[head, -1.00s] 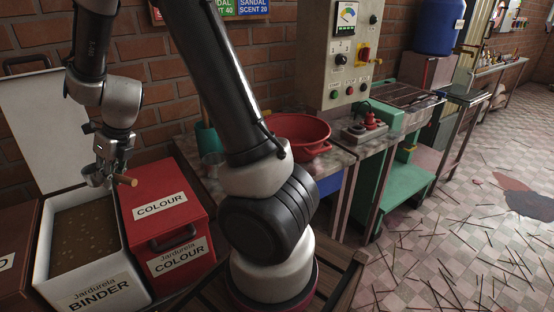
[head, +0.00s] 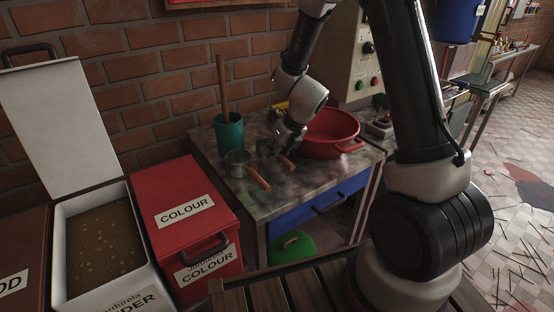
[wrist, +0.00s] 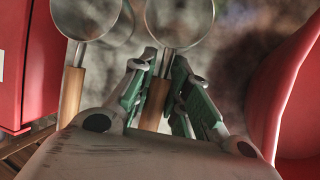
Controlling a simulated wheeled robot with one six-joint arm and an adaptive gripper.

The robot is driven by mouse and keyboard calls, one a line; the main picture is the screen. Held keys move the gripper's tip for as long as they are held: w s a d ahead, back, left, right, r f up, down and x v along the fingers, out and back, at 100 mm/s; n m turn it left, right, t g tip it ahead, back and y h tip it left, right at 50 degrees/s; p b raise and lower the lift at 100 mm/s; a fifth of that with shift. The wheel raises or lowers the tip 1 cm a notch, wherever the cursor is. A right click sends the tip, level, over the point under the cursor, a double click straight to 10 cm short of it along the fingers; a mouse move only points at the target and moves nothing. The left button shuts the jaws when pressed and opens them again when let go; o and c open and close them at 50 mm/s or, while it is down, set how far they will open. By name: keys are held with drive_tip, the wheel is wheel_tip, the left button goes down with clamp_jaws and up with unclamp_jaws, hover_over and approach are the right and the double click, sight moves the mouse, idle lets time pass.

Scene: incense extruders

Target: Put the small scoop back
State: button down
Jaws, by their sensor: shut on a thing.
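My gripper (head: 284,150) is shut on the wooden handle (head: 287,161) of the small scoop, low over the table. The scoop's round metal bowl (head: 265,147) lies left of the fingers, partly dark in the head view. In the wrist view, the gripper (wrist: 165,62) has the handle (wrist: 155,103) between its green-padded fingers, and the bowl (wrist: 180,22) is beyond them. I cannot tell whether the scoop touches the table. A second metal scoop (head: 238,164) with a wooden handle rests on the table to the left; it also shows in the wrist view (wrist: 84,18).
The stone-topped table (head: 310,186) holds a teal cup (head: 229,133) with a wooden stick and a red basin (head: 330,138) close right of my gripper. A red colour box (head: 183,213) and an open white binder box (head: 149,277) stand to the left. A brick wall is behind.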

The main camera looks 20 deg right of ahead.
drive_tip(key=shift+f, duration=1.1)
drive_tip(key=shift+f, duration=0.1)
drive_tip(key=c, duration=1.4)
unclamp_jaws()
drive_tip(key=shift+a, duration=0.1)
